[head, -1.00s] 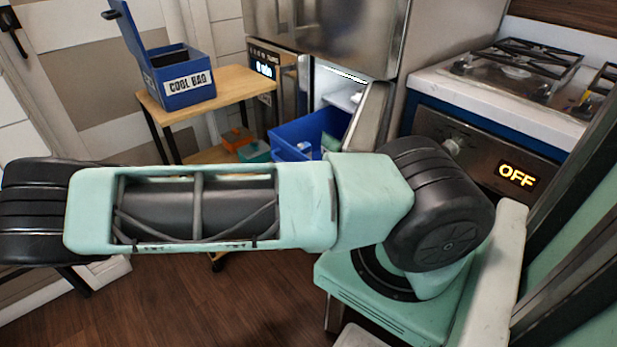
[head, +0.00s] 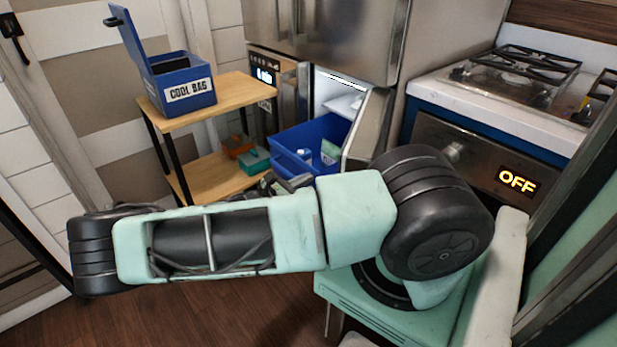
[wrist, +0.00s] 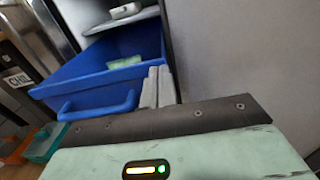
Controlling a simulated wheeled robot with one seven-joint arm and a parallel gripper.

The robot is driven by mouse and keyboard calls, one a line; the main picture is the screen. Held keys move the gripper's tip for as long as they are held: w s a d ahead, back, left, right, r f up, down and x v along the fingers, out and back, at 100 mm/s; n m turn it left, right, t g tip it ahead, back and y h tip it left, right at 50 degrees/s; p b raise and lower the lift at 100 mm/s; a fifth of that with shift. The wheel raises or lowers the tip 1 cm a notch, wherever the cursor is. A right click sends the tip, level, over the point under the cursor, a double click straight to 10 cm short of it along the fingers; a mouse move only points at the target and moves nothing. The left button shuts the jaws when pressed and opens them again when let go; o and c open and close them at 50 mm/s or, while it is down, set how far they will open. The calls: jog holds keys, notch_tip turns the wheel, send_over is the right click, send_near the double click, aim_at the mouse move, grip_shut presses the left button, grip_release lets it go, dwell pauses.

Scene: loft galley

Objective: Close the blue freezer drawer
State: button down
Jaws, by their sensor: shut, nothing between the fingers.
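The blue freezer drawer (head: 290,135) is pulled out of the lower freezer compartment, with a few items inside. In the wrist view its blue front (wrist: 90,103) shows a looped handle (wrist: 98,108). My gripper (wrist: 157,86) is shut and empty, overlapping the right end of the drawer front in the wrist view. In the head view my gripper (head: 290,185) is partly hidden behind my arm, just in front of the drawer. I cannot tell whether the fingers touch it. The drawer's lower front is partly hidden in the head view.
The freezer door (head: 368,128) stands open right of the drawer. A stove (head: 480,145) reading OFF stands at right.

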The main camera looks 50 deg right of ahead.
jog(key=shift+x, duration=0.95)
jog(key=p+x, duration=0.2)
jog(key=x, duration=1.2)
jog(key=shift+s, duration=0.1)
